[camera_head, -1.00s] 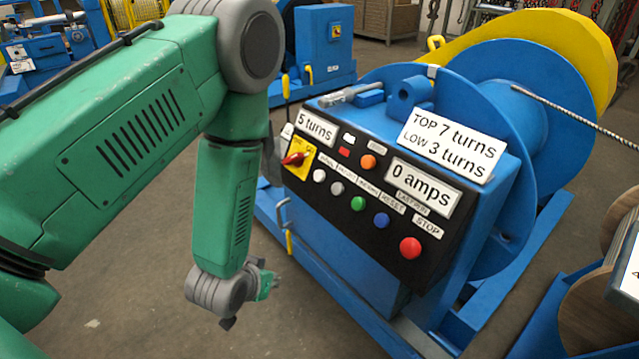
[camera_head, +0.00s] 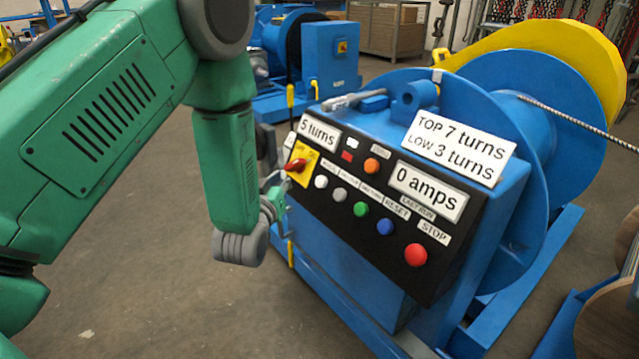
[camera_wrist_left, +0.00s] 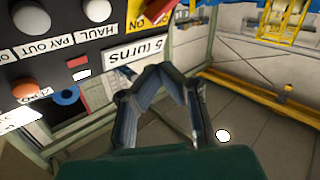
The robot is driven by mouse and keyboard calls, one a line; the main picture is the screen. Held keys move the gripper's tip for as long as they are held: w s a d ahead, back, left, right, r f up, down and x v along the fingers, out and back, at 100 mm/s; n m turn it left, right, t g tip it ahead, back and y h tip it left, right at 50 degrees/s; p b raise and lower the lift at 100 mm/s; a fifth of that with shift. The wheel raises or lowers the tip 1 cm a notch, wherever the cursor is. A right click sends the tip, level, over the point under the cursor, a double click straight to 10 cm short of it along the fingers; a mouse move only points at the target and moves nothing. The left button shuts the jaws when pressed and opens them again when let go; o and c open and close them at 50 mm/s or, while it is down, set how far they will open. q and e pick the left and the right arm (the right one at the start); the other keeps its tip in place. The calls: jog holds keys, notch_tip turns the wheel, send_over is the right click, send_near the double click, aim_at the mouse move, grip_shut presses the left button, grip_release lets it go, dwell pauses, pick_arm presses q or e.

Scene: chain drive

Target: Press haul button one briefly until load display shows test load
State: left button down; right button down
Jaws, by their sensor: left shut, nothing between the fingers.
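The black control panel (camera_head: 392,240) on the blue winch holds a row of buttons. A white button (camera_head: 321,181) is at its left end; the wrist view shows this white button (camera_wrist_left: 97,10) beside the word HAUL. A grey button (camera_head: 340,194) beside it is labelled PAY OUT in the wrist view. The load display (camera_head: 427,192) reads 0 amps. My left gripper (camera_head: 274,188) is shut and empty beside the panel's left edge, apart from the white button. Its closed fingers (camera_wrist_left: 163,72) also show in the wrist view, near the 5 turns display (camera_wrist_left: 138,48).
A red selector knob (camera_head: 296,164) on a yellow plate is close to my left gripper. Green (camera_head: 360,209), blue (camera_head: 385,227) and red STOP (camera_head: 416,255) buttons continue the row. An orange button (camera_head: 372,166) sits above. Open floor (camera_head: 190,310) lies in front.

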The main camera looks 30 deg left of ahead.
aim_at(321, 182)
pick_arm(q)
jog(key=shift+f, duration=0.1)
jog(key=shift+w+d+f+b, duration=0.5)
jog(key=shift+w+f+b, duration=0.2)
jog(key=shift+w, duration=0.5)
jog(key=shift+w+d+f+b, duration=0.5)
jog(key=shift+w+f+b, duration=0.15)
jog(key=shift+w, duration=0.55)
jog(key=shift+w+d+f+b, duration=0.55)
jog(key=shift+w+b, duration=0.2)
jog(key=shift+w, duration=0.45)
jog(key=shift+w, duration=0.1)
jog(key=shift+w+d+f, duration=0.1)
jog(key=shift+w+f, duration=0.05)
jog(key=shift+w, duration=0.1)
